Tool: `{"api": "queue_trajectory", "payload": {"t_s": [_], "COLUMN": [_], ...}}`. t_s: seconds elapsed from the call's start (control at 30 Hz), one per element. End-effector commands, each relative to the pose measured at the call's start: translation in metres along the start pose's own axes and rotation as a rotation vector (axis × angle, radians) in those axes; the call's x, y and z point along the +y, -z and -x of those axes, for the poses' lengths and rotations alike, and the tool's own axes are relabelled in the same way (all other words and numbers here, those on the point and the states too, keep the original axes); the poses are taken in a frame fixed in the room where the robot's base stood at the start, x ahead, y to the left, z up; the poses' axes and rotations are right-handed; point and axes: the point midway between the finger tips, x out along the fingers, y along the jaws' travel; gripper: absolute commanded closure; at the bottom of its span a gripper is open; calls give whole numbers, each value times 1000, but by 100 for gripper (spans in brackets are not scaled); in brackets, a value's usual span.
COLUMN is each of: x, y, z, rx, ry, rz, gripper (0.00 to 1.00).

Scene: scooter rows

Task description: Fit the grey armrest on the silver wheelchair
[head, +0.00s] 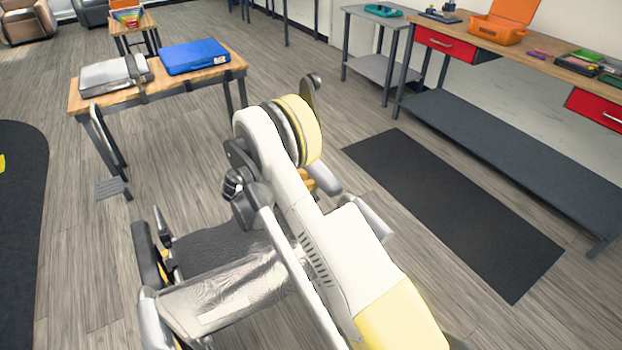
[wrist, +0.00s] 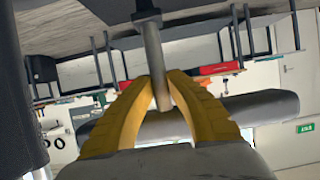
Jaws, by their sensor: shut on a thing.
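The silver wheelchair (head: 225,300) stands at the lower left of the head view, with a dark seat and shiny backrest; my arm covers its right side. My gripper's yellow fingers (wrist: 162,95) are shut around a metal post in the wrist view. The grey armrest (wrist: 262,107) shows as a long pad behind the fingers, beside that post. A dark block sits at the post's far end; I cannot tell whether it belongs to the chair. In the head view my gripper (head: 307,180) is mostly hidden by my arm, with a grey pad beside it.
A wooden-topped table (head: 160,85) with a blue case (head: 193,56) and a grey case (head: 113,74) stands behind. A workbench (head: 500,45) with an orange toolbox (head: 497,29) lines the right wall. A black mat (head: 450,210) lies on otherwise open floor.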

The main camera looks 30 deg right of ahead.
Motion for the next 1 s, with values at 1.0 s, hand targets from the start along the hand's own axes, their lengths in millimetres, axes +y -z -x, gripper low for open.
{"api": "queue_trajectory", "payload": {"t_s": [1.0], "x": [0], "y": [-40], "z": [-14], "rx": [1], "ry": [5], "rz": [0], "gripper": [100]}}
